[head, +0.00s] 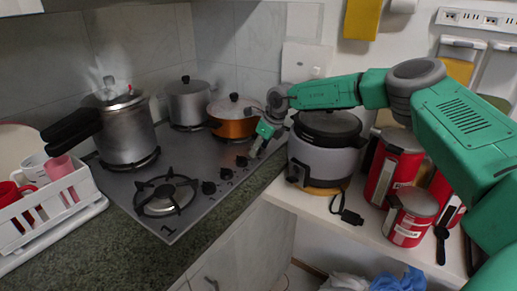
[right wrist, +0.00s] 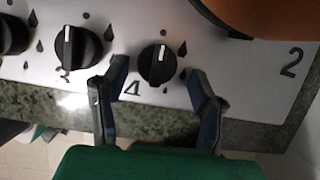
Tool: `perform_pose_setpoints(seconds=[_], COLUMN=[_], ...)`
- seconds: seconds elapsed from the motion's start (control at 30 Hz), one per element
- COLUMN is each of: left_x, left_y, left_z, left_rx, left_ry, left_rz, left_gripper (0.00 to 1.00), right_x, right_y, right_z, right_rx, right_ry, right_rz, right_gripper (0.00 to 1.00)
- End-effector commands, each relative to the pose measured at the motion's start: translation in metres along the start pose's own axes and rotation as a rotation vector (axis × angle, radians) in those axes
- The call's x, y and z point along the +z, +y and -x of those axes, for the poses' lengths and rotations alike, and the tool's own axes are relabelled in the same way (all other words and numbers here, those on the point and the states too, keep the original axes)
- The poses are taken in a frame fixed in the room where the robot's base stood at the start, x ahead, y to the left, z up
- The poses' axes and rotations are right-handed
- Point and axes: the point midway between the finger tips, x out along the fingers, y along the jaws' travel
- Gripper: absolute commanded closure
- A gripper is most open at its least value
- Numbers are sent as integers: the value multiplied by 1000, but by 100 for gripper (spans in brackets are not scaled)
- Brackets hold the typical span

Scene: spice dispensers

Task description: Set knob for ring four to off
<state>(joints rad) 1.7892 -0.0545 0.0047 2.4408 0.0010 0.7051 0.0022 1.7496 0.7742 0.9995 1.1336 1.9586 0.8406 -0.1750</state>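The ring four knob (right wrist: 157,65) is a black dial with a white line pointing up in the right wrist view, with a printed "4" at its lower left. In that view my right gripper (right wrist: 160,85) is open, one finger at the knob's lower left and the other at its right, with a gap on both sides. In the head view the right gripper (head: 257,150) is over the far end of the knob row and hides most of that knob. The cooktop (head: 205,155) is grey metal. My left gripper is in no view.
Neighbouring knob three (right wrist: 77,47) is close on the left. An orange pot (head: 233,125), a grey pot (head: 188,103) and a pressure cooker (head: 125,130) stand on the cooktop. A rice cooker (head: 325,155) is right beside my right gripper. Red tins (head: 395,165) stand farther right.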

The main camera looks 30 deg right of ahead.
Motion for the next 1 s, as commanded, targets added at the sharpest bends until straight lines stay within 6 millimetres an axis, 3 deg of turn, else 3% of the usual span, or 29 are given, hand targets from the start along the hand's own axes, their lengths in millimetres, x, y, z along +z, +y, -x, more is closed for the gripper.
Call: perform_pose_setpoints(seconds=[0.27,0.7,1.0], left_x=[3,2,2], left_y=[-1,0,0], left_z=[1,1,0], left_rx=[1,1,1], left_ry=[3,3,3], left_rz=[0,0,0], left_gripper=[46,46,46], right_x=[2,0,-1], right_y=[1,-2,-2], right_z=[15,100,118], right_rx=[0,1,2], right_ry=[-3,-2,2], right_rz=[1,0,-1], right_gripper=[47,47,47])
